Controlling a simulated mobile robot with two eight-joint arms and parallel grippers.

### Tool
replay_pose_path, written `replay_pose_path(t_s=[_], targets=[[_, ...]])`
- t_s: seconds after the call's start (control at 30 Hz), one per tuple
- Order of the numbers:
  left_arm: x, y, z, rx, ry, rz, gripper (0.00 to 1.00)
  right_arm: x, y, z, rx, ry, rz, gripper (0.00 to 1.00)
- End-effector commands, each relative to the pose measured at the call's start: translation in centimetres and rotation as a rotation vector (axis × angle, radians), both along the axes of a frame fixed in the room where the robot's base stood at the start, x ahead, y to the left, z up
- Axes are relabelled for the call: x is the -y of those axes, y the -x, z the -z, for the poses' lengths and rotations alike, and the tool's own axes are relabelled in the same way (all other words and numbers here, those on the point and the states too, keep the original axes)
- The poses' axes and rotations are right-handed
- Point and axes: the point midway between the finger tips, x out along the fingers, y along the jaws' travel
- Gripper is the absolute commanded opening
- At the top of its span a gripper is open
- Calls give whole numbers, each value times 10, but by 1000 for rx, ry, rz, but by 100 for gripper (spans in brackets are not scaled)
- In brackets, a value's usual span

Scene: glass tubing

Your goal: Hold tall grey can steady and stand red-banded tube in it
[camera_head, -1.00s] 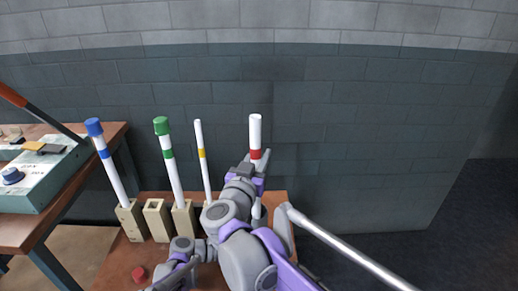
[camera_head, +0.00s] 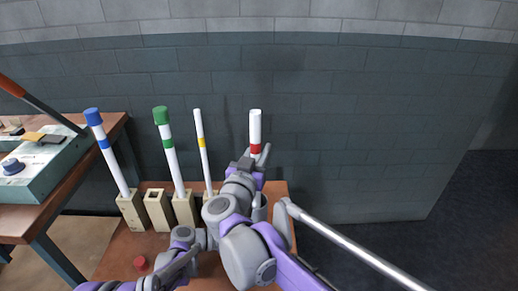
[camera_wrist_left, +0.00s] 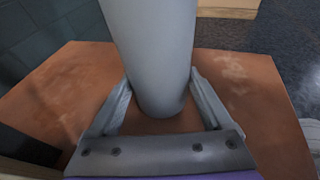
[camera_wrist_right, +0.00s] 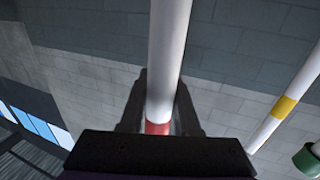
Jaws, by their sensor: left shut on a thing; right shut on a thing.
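The red-banded tube (camera_head: 255,128) is white and roughly upright in the head view. My right gripper (camera_head: 255,163) is shut on it at the red band, which also shows low in the right wrist view (camera_wrist_right: 158,128). The tall grey can (camera_wrist_left: 155,55) stands on the brown table between the fingers of my left gripper (camera_wrist_left: 160,105), which is shut on it. In the head view the can (camera_head: 261,208) shows just below my right gripper, partly covered by my right arm. The tube's lower end is hidden, so I cannot tell whether it is inside the can.
Blue-capped (camera_head: 107,160), green-capped (camera_head: 168,150) and yellow-banded (camera_head: 202,150) tubes stand in beige blocks left of my right arm. One beige block (camera_head: 158,212) is empty. A red round piece (camera_head: 140,263) lies on the brown table. A bench with a device (camera_head: 40,165) is at left.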

Motion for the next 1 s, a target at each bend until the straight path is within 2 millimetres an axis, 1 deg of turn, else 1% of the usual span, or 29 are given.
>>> replay_pose_path(t_s=[0.6,0.87,0.9,0.97,1.0], targets=[[0,0,0,0,0,0,52,0,0,12,0,0,0,0],[0,0,0,0,0,0,52,0,0,13,0,0,0,0],[0,0,0,0,0,0,52,0,0,13,0,0,0,38],[0,0,0,0,0,0,52,0,0,13,0,0,0,49],[0,0,0,0,0,0,52,0,0,13,0,0,0,56]])
